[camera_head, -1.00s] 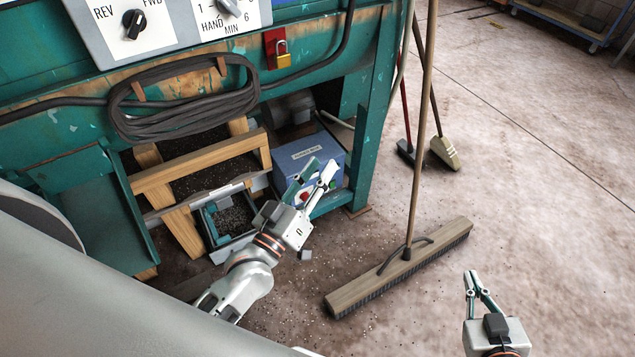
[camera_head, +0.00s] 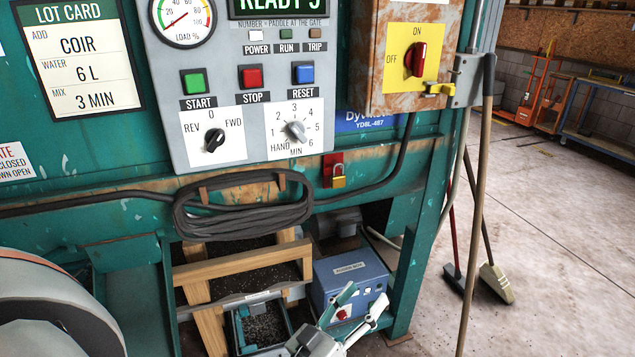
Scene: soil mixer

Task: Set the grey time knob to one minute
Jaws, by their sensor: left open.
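The grey time knob (camera_head: 295,131) sits on the white minute dial (camera_head: 285,147) at the right of the grey control panel. The dial is marked HAND and 1 to 6 MIN. The knob's grip slants from upper left to lower right; I cannot tell which end is the pointer. My left gripper (camera_head: 367,296) is at the bottom of the view, well below the panel, in front of a blue box. Its two fingers are apart with nothing between them. My right gripper is out of view.
The black REV/FWD knob (camera_head: 214,140) is left of the dial, with start, stop and reset buttons above. A coiled black cable (camera_head: 243,217) hangs below the panel. A red switch (camera_head: 416,59) and a broom handle (camera_head: 476,190) stand to the right.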

